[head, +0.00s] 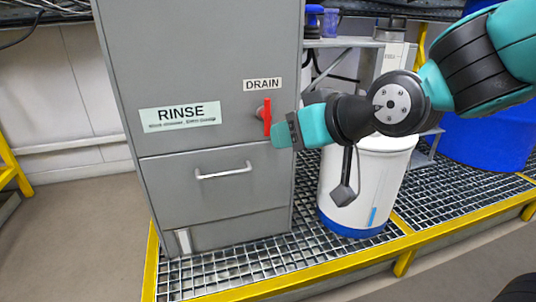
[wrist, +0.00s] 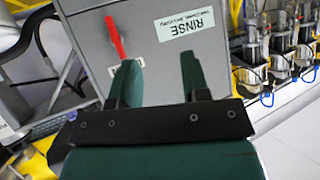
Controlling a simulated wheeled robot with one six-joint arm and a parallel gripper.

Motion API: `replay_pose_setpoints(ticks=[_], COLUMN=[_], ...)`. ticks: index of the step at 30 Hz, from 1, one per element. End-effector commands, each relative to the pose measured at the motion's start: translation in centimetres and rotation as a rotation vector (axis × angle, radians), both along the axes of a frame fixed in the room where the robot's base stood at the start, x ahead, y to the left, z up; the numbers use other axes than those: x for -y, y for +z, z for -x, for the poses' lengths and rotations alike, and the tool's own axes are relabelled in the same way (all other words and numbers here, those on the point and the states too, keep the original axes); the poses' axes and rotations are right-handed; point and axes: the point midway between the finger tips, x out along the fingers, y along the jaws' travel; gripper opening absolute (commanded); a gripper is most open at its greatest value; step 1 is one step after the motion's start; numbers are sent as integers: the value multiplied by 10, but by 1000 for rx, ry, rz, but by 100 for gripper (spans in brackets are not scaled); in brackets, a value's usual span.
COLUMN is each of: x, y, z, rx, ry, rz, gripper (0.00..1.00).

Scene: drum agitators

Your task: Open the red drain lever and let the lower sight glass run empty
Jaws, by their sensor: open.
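The red drain lever (head: 267,116) stands roughly upright on the grey cabinet's right side, just below the DRAIN label (head: 262,85). My gripper (head: 278,136) is beside the lever's lower end in the head view; its fingers are mostly hidden there. In the wrist view, my gripper (wrist: 158,60) is open with nothing between the fingers, and the red lever (wrist: 117,38) lies outside them, beyond the left finger. A pale vertical strip (head: 183,241) is low on the cabinet, and a blue strip (head: 372,217) is on the white drum. I cannot tell which is the lower sight glass.
The grey cabinet (head: 222,150) has a RINSE label (head: 180,116) and a drawer handle (head: 223,171). The white drum (head: 345,190) stands on the yellow-edged grating (head: 240,272) below my arm. A blue drum (head: 490,140) is at right. Floor at left is clear.

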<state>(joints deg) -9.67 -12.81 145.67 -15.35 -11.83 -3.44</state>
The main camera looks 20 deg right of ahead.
Motion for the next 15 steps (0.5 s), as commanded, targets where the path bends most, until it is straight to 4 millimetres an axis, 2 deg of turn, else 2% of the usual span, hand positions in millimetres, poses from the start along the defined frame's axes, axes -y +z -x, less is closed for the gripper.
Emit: replay_pose_setpoints(ticks=[1, 3, 9, 15], x=[8, 19, 47, 58], y=[-34, -45, -61, -59], z=[-11, -25, -46, -52], rx=[74, 180, 418, 525], ry=[-38, -86, -187, -227], rz=[-10, -20, -30, -30], gripper=[42, 42, 42, 42])
